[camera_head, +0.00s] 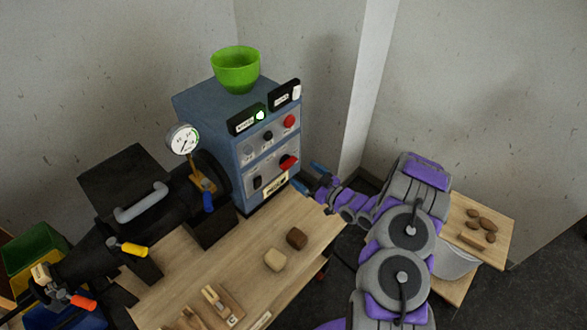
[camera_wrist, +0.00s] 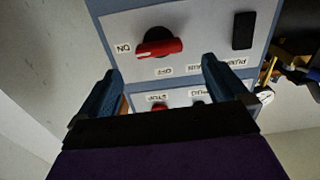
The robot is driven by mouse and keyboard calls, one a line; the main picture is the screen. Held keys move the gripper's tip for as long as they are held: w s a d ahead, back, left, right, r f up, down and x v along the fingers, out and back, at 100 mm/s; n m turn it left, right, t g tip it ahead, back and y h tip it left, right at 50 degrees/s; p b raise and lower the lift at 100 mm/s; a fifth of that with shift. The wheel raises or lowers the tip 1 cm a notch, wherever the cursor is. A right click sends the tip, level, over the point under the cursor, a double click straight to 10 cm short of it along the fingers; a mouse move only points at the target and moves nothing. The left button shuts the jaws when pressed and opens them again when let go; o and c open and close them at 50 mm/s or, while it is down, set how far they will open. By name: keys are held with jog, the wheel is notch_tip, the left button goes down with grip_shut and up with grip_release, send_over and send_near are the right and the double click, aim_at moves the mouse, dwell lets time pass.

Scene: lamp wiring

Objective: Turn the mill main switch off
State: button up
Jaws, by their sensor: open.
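The main switch is a red rotary handle on a black base (camera_head: 289,162), low on the right of the blue control cabinet's front panel. In the wrist view, which shows the panel upside down, the red handle (camera_wrist: 158,48) lies nearly level, one end toward the ON label (camera_wrist: 124,48). The OFF label (camera_wrist: 164,71) is just below it in that picture. My gripper (camera_head: 308,177) is open and empty in front of the cabinet. In the wrist view its two blue fingers (camera_wrist: 160,78) point toward the panel on either side of the switch, apparently apart from it.
The blue cabinet (camera_head: 206,105) carries a green bowl (camera_head: 236,70) on top. A red button (camera_head: 289,121) sits higher on the panel. The black mill (camera_head: 110,240) with a dial gauge (camera_head: 183,139) stands left.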

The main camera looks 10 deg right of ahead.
aim_at(292, 165)
jog(key=b+x, duration=0.1)
jog(key=x, duration=0.3)
jog(key=shift+w+a, duration=0.1)
jog(key=shift+w, duration=0.3)
jog(key=shift+w+a, duration=0.45)
jog(key=shift+w, duration=0.1)
jog(key=c, duration=1.1)
